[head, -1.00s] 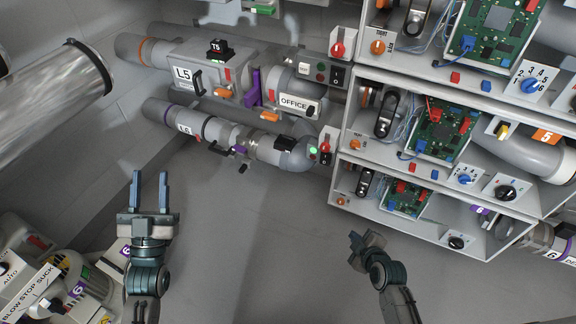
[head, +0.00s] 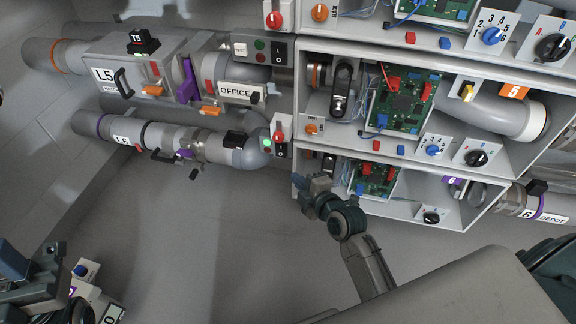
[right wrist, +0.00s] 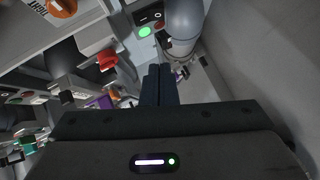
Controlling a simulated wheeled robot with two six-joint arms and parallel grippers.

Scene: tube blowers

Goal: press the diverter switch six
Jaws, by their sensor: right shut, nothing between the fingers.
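The bottom bay (head: 400,213) has a purple 6 label. No part reads clearly as a diverter switch. At the bay's left edge, by the end of the L6 tube (head: 185,143), sits a panel with a green lamp (head: 267,143), a red knob (head: 279,134) and a black rocker switch (head: 280,150). The green lamp (right wrist: 144,31) and rocker (right wrist: 150,16) also show in the right wrist view. My right gripper (head: 308,184) is shut and empty, just below and right of that panel and partly covering the bay. My left gripper (head: 15,258) is partly in view at lower left, its jaws unclear.
The L5 tube (head: 85,57) runs above the L6 tube. The middle bay (head: 360,150) and bottom bay hold circuit boards, wires and knobs close to my right gripper. The floor (head: 200,230) below the tubes is clear.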

